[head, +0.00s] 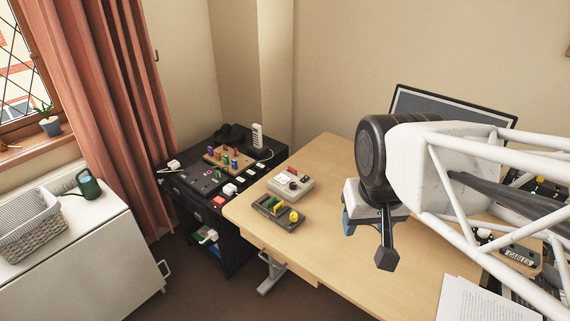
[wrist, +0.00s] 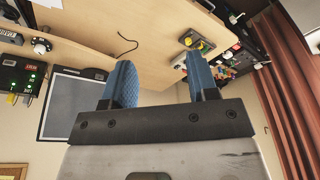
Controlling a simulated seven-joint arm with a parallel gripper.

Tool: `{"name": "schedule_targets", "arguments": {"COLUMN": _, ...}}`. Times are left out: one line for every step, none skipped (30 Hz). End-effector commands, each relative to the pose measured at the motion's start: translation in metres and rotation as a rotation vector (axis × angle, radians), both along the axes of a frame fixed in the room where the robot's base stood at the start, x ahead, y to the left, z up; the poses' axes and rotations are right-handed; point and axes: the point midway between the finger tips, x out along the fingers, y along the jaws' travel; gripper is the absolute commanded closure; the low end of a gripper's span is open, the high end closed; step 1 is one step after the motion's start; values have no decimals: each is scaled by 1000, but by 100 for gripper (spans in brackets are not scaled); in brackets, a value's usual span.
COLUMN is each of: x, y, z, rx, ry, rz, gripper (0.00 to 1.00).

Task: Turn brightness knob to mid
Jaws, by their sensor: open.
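No brightness label is readable, so I cannot tell which knob is the brightness knob. A beige box with a dial (head: 290,182) sits at the far left of the desk, and a dark box with a round yellow knob (head: 293,216) lies in front of it. In the wrist view, a white knob (wrist: 41,46) shows on a device at the left, close to a black unit with green lights (wrist: 22,76). My gripper (wrist: 160,66) is open, with two blue fingers apart and nothing between them. In the head view it hangs above the desk, partly hidden by my wrist.
The wooden desk (head: 330,235) is mostly bare between the boxes and my arm. A monitor (head: 445,103) stands at the back, and papers (head: 480,300) lie at the front right. A labelled device (head: 520,256) is partly hidden behind my arm. A black cabinet (head: 205,225) with clutter stands left.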

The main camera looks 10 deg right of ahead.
Motion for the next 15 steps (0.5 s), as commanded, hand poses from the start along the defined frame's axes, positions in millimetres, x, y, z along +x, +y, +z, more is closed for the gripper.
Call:
{"name": "schedule_targets", "arguments": {"x": 6, "y": 0, "z": 0, "rx": 2, "ry": 5, "rz": -8, "gripper": 42}}
{"name": "schedule_targets", "arguments": {"x": 10, "y": 0, "z": 1, "rx": 4, "ry": 7, "rz": -15, "gripper": 42}}
{"name": "schedule_targets", "arguments": {"x": 16, "y": 1, "z": 1, "rx": 6, "ry": 10, "rz": -25, "gripper": 42}}
{"name": "schedule_targets", "arguments": {"x": 21, "y": 1, "z": 2, "rx": 8, "ry": 12, "rz": -33, "gripper": 42}}
{"name": "schedule_targets", "arguments": {"x": 26, "y": 1, "z": 3, "rx": 10, "ry": 14, "rz": -42, "gripper": 42}}
{"name": "schedule_targets", "arguments": {"x": 33, "y": 1, "z": 3, "rx": 13, "ry": 16, "rz": -55, "gripper": 42}}
{"name": "schedule_targets", "arguments": {"x": 39, "y": 1, "z": 3, "rx": 16, "ry": 20, "rz": -64, "gripper": 42}}
{"name": "schedule_targets", "arguments": {"x": 45, "y": 2, "z": 4, "rx": 18, "ry": 22, "rz": -73, "gripper": 42}}
{"name": "schedule_targets", "arguments": {"x": 53, "y": 2, "z": 4, "rx": 21, "ry": 25, "rz": -88, "gripper": 42}}
{"name": "schedule_targets", "arguments": {"x": 59, "y": 2, "z": 4, "rx": 24, "ry": 27, "rz": -97, "gripper": 42}}
{"name": "schedule_targets", "arguments": {"x": 64, "y": 2, "z": 4, "rx": 26, "ry": 29, "rz": -107, "gripper": 42}}
{"name": "schedule_targets", "arguments": {"x": 73, "y": 3, "z": 4, "rx": 29, "ry": 32, "rz": -121, "gripper": 42}}
{"name": "schedule_targets", "arguments": {"x": 79, "y": 3, "z": 5, "rx": 31, "ry": 34, "rz": -131, "gripper": 42}}
{"name": "schedule_targets", "arguments": {"x": 85, "y": 3, "z": 4, "rx": 33, "ry": 37, "rz": -141, "gripper": 42}}
{"name": "schedule_targets", "arguments": {"x": 93, "y": 4, "z": 4, "rx": 37, "ry": 40, "rz": -155, "gripper": 42}}
